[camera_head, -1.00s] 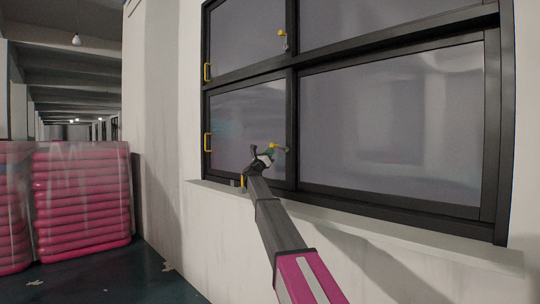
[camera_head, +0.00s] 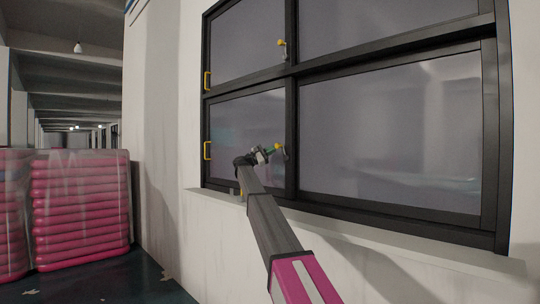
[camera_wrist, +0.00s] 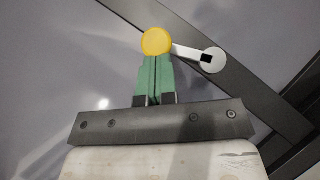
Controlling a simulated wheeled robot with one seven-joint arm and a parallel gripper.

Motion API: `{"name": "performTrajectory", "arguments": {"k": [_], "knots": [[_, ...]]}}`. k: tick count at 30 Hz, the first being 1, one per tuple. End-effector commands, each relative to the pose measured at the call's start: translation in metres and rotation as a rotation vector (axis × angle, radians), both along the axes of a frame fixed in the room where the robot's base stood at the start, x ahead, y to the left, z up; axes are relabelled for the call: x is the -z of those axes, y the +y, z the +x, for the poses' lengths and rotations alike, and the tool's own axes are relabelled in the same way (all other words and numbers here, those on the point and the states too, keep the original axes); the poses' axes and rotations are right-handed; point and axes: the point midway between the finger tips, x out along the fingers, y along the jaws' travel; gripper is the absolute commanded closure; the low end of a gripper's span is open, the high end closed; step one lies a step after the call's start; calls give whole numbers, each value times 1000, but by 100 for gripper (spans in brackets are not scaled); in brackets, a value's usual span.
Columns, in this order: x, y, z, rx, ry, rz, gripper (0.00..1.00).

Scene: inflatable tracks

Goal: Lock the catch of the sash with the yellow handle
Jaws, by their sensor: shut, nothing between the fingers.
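The lower left sash (camera_head: 235,125) has a yellow handle (camera_head: 208,150) on its left edge. Its catch (camera_head: 284,153) is at its right side by the dark upright; in the wrist view it is a grey lever (camera_wrist: 187,51) with a yellow knob (camera_wrist: 157,41) and a round pivot (camera_wrist: 212,60). The knob lies up and left of the pivot in the head view. My gripper (camera_head: 272,151) is shut and empty, its green fingertips (camera_wrist: 155,60) just at the knob's lower side. Whether they touch it I cannot tell. The sash appears closed in its frame.
The upper left sash (camera_head: 245,50) has its own yellow handle (camera_head: 207,80) and a catch with a yellow knob (camera_head: 281,43). A large pane (camera_head: 390,130) fills the right side. A sill (camera_head: 360,240) runs below. Pink stacked inflatables (camera_head: 80,200) stand at the left.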

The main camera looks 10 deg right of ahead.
Motion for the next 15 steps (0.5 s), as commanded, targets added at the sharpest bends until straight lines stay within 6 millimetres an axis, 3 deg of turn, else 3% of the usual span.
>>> {"name": "performTrajectory", "arguments": {"k": [15], "knots": [[-12,-9,-11,0,-52,38,100]]}}
